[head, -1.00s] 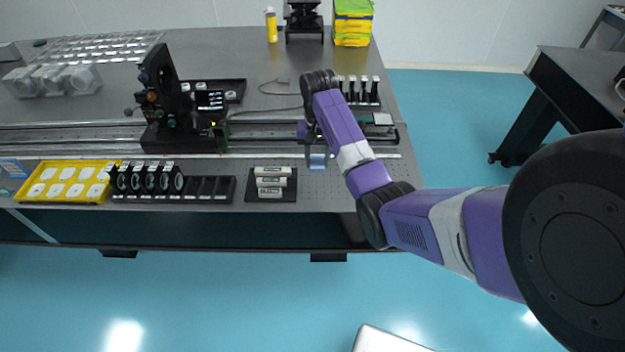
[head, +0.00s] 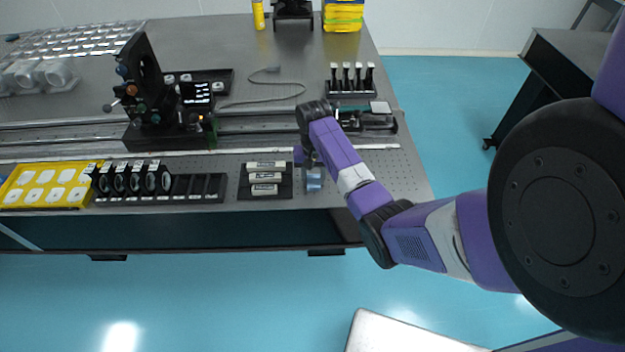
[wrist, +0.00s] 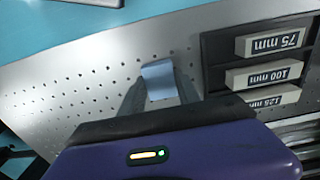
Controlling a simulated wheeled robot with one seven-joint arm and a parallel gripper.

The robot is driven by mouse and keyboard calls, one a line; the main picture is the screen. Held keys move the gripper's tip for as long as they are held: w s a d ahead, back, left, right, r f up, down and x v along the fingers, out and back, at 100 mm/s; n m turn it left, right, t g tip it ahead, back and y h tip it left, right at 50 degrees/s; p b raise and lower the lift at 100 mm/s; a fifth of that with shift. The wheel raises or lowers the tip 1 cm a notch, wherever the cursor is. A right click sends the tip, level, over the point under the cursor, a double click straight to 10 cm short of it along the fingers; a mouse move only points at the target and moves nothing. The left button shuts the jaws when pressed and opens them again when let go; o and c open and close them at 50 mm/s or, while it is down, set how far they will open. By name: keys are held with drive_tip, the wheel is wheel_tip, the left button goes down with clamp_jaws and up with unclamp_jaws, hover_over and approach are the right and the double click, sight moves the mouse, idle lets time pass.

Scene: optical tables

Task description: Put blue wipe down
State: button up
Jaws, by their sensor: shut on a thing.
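The blue wipe (head: 314,181) is a small light-blue piece at the tip of my gripper (head: 312,174), just right of the labelled block holder in the head view. In the wrist view the wipe (wrist: 159,80) sits between the two fingertips of my gripper (wrist: 160,88), which is shut on it. The perforated tabletop (wrist: 70,90) lies beneath it. I cannot tell whether the wipe touches the surface.
A black holder (head: 245,190) with blocks marked 75, 100 and 125 mm is close to the left of my gripper. A rack with round optics (head: 205,188) stands further left. A rail (head: 250,133) runs behind. Perforated table (head: 405,180) is free to the right.

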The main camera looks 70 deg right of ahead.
drive_tip(key=shift+f, duration=0.1)
drive_tip(key=o, duration=1.3)
